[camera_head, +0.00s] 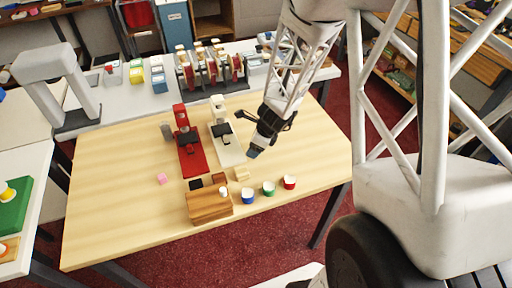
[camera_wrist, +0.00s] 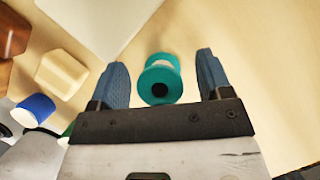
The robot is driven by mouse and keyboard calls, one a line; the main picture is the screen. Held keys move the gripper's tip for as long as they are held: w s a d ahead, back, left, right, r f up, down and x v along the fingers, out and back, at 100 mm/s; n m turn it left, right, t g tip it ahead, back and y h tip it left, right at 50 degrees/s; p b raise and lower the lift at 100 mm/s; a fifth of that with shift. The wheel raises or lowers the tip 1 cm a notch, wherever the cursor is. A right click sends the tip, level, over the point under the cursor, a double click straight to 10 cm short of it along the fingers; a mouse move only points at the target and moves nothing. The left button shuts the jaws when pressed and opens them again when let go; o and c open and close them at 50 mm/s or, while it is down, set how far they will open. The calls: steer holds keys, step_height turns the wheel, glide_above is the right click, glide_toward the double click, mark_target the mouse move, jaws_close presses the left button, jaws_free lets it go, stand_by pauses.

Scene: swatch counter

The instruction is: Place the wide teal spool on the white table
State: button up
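The teal spool (camera_wrist: 159,89) is on the light wooden table, between my gripper's two fingers in the wrist view. It has teal flanges, a pale middle and a dark centre hole. My gripper (camera_head: 254,153) points down over the right part of the wooden table. Its blue fingers are open, with a visible gap on each side of the spool. In the head view I cannot make out the spool at the gripper. A long white table (camera_head: 137,108) stands behind the wooden table. Another white-topped table (camera_head: 34,178) is at the left edge.
Several racked items crowd the back white table. The wooden table's left side is mostly clear.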

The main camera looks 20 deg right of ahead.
steer(key=c, duration=1)
steer(key=shift+r, duration=0.1)
steer(key=shift+c, duration=0.2)
steer(key=shift+r, duration=1.65)
steer(key=s, duration=0.5)
steer(key=s+a+r, duration=0.1)
steer(key=s, duration=1)
steer(key=shift+a+r, duration=0.2)
steer(key=shift+r, duration=0.05)
steer(key=shift+w, duration=0.15)
steer(key=w+d+r+n+g+h, duration=0.1)
steer(key=w+r+n, duration=0.5)
steer(key=w, duration=0.9)
steer(key=w+d+r+n+g+h, duration=0.1)
steer(key=w+r+n+g, duration=0.2)
steer(key=w+r+n, duration=0.4)
steer(key=w+d+r+n+g+h, duration=0.1)
steer(key=w+r+n+g, duration=0.2)
steer(key=w, duration=2.1)
step_height(320, 180, up, 4)
steer(key=n, duration=0.9)
steer(key=shift+w+d+h, duration=0.15)
steer(key=shift+d+h, duration=0.15)
